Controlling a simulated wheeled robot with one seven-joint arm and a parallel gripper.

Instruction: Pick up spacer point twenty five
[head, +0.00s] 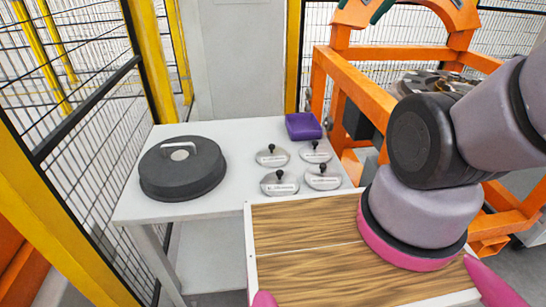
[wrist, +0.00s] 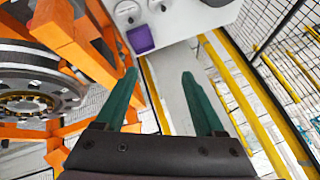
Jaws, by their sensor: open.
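Several round silver spacers, each with a black knob and a white label, lie on the white table in the head view: back left (head: 272,156), back right (head: 315,153), front left (head: 279,183) and front right (head: 323,177). Their labels are too small to read, so I cannot tell which is point twenty five. The wrist view shows two spacers, (wrist: 127,12) and (wrist: 160,4), at its top edge. My gripper (wrist: 160,75) is open, its green fingers apart with nothing between them. It is well away from the spacers.
The white table (head: 228,133) also holds a dark round lid-like part (head: 180,175) with a handle and a purple bin (head: 303,126), seen too in the wrist view (wrist: 141,39). An orange gantry frame (head: 400,53) stands right. Yellow-posted mesh fencing (head: 150,60) stands left.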

